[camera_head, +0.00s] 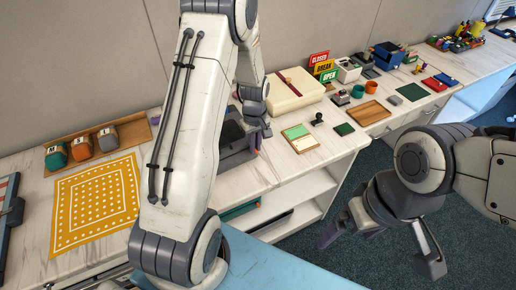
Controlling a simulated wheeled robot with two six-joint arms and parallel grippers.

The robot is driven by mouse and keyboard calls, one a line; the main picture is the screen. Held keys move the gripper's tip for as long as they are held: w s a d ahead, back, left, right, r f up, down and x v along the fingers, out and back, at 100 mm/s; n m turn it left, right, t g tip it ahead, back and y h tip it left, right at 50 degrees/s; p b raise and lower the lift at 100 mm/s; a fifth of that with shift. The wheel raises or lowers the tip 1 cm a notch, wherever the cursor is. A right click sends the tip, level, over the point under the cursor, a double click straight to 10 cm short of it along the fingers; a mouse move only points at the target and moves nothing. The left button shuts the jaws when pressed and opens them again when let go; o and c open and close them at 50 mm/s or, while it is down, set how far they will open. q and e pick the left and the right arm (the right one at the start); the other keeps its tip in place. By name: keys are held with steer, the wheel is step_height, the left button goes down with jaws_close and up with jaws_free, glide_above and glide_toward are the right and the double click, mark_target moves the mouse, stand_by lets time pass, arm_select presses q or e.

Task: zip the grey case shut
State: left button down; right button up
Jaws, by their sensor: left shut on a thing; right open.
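The grey case (236,158) lies on the marble-topped counter, largely hidden behind my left arm. A dark area shows on its upper part, and I cannot tell how far its zip is closed. My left gripper (257,142) points down at the case's right edge. It is shut on a small part there that its fingers hide. My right gripper (382,250) is open and empty, with its fingers wide apart. It hangs over the floor in front of the counter, well away from the case.
A yellow patterned cloth (97,205) and a wooden tray with several small containers (82,149) are at the left. A cream box (292,92), a green-topped pad (300,138), a stamp (318,119) and a wooden tray (369,114) stand to the right. Open shelves (300,205) lie below.

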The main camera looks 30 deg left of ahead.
arm_select(q)
steer(key=c, duration=0.9)
jaws_free()
step_height(320, 180, up, 11)
steer(key=b, duration=0.1)
steer(key=shift+f+b, duration=0.2)
steer(key=shift+b, duration=0.15)
steer(key=s+d+r+m, duration=0.3)
steer(key=s+d+m, duration=0.25)
steer(key=d, duration=0.25)
steer(key=s+d+r+m, duration=0.35)
steer(key=s+d, duration=0.25)
steer(key=d, duration=0.2)
steer(key=s+d+m, duration=0.2)
steer(key=s+m, duration=0.2)
steer(key=s, duration=0.3)
steer(key=s+d+m+h, duration=0.1)
steer(key=s+d+m, duration=0.1)
steer(key=s+m, duration=0.3)
steer(key=shift+s+d, duration=0.4)
steer(key=shift+s, duration=0.5)
